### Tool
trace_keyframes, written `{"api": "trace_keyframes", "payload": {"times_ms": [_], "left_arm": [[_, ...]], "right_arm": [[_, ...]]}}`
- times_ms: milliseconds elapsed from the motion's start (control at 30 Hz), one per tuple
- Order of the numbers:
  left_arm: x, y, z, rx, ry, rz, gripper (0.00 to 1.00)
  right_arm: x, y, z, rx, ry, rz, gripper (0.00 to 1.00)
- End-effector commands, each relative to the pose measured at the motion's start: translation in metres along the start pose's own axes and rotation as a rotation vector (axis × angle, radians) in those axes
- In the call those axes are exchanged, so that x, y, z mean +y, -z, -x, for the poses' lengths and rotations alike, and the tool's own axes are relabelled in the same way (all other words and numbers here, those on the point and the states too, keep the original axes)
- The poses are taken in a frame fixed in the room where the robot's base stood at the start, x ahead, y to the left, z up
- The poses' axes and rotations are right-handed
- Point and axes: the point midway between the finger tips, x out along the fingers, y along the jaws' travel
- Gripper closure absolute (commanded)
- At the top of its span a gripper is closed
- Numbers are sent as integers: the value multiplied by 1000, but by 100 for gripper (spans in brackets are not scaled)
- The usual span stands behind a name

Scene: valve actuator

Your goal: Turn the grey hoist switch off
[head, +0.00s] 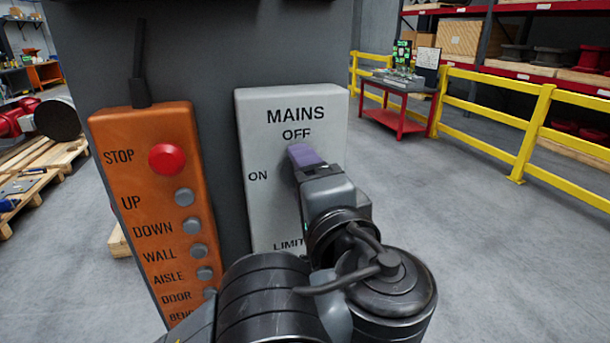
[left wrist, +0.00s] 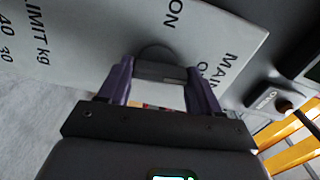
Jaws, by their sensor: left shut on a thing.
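The grey mains box (head: 265,130) is mounted on a dark column, with MAINS and OFF at its top, ON at its left and LIMIT low down. My left gripper (head: 303,156) is in front of it, just below the word OFF, and hides most of the switch in the head view. In the left wrist view the purple fingers of the left gripper (left wrist: 160,82) are shut on the dark switch handle (left wrist: 160,71), with a round dark base behind it. The handle's exact angle cannot be told. My right gripper is not in view.
An orange pendant (head: 130,130) with a red STOP button and several grey buttons hangs just left of the box. A yellow railing (head: 490,100) and a red table (head: 395,105) stand at the back right. The floor between is clear.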

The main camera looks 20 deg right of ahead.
Motion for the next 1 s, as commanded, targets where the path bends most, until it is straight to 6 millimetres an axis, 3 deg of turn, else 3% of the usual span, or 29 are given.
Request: {"api": "trace_keyframes", "payload": {"times_ms": [533, 567, 700, 1000], "left_arm": [[0, 0, 0, 0, 0, -27, 67], [0, 0, 0, 0, 0, -27, 33], [0, 0, 0, 0, 0, -27, 12], [0, 0, 0, 0, 0, -26, 11]], "right_arm": [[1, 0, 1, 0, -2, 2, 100], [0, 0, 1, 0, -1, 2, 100], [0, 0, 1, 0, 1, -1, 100], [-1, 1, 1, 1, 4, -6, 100]]}}
